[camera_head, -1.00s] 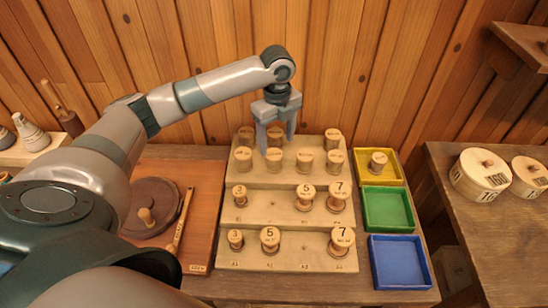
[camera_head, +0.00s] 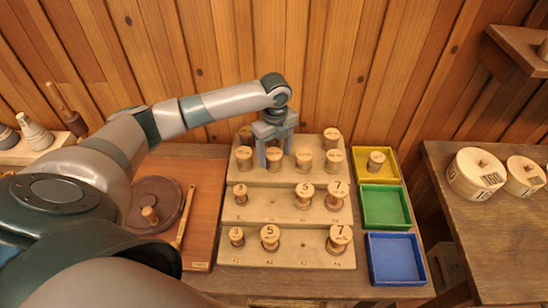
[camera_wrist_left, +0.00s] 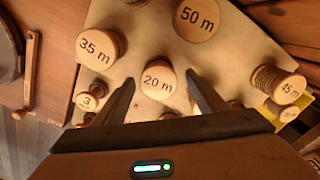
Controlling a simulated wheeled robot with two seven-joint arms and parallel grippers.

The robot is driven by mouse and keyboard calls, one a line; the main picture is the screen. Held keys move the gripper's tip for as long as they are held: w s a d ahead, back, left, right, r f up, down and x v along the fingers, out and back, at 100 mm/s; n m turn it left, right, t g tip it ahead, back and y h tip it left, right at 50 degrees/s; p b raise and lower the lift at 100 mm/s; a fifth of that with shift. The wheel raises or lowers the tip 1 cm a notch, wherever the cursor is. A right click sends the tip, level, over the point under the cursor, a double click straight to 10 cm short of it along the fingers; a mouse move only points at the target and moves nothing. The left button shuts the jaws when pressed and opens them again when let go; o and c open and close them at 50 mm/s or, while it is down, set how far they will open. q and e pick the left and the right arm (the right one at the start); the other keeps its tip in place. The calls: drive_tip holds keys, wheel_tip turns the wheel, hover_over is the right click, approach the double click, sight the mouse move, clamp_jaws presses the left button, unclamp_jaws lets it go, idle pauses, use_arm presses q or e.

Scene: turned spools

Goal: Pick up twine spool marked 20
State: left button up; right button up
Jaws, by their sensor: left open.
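The twine spool marked 20 (camera_wrist_left: 157,82) shows its round pale top, reading "20 m", in the left wrist view. It lies between and just past the two fingertips of my left gripper (camera_wrist_left: 160,84). In the head view I take it to be the spool (camera_head: 274,156) on the stand's top step, under my left gripper (camera_head: 274,150). The left gripper is open, with a finger on either side of the spool's top as seen from the wrist. I cannot tell how far down the fingers reach. My right gripper is not in view.
Spools marked 35 m (camera_wrist_left: 97,47), 50 m (camera_wrist_left: 197,17) and 45 m (camera_wrist_left: 289,89) stand around it. The stepped stand (camera_head: 270,213) holds several others. Yellow (camera_head: 394,171), green (camera_head: 400,207) and blue (camera_head: 382,277) trays lie right; the yellow one holds a spool.

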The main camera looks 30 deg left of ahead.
sight(274, 154)
use_arm(q)
drive_tip(key=shift+a+f+p, duration=0.1)
drive_tip(key=shift+f+p, duration=0.4)
drive_tip(key=shift+f, duration=1.05)
drive_tip(key=c, duration=1.1)
